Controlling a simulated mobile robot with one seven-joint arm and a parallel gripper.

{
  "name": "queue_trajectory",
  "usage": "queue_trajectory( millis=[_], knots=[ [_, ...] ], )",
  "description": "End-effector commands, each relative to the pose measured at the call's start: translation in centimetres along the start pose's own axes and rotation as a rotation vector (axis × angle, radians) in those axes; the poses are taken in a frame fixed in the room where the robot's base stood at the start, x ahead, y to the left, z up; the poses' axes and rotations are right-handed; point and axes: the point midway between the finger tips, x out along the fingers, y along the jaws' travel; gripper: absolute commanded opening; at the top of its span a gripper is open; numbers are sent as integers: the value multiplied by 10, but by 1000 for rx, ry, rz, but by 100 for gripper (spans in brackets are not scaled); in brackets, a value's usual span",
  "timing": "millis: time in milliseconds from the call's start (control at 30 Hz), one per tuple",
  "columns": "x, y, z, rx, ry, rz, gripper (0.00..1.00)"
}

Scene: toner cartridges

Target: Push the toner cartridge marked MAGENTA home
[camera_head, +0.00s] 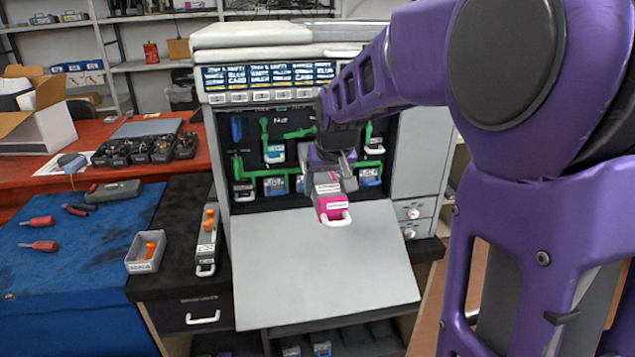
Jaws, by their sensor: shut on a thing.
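The magenta cartridge (333,205) has a pink front, a white label and a white handle facing me. It sticks out in front of the lower row of slots in the printer (227,125). My gripper (335,168) is shut on the cartridge's upper rear part, coming down from above. My gripper and arm hide the slot area behind it, so I cannot tell whether the cartridge's far end is in a slot. The printer's grey front door (320,265) is folded down below the cartridge, which appears above its upper edge.
Green clips and other cartridges (275,185) sit in the printer bay. A grey cartridge (207,240) with orange parts stands on the black cabinet left of the door. A small grey bin (146,252) is beside it. Screwdrivers (40,245) lie on the blue mat.

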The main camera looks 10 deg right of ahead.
Motion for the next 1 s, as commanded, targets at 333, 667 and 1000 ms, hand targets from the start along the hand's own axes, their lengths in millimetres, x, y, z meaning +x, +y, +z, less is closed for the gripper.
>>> queue_trajectory(
  millis=[333, 667, 1000],
  knots=[
    [0, 0, -5, 0, 6, 0, 0],
    [2, 0, -8, 0, 5, 0, 0],
    [8, 0, -20, 1, 5, -1, 0]
  ],
)
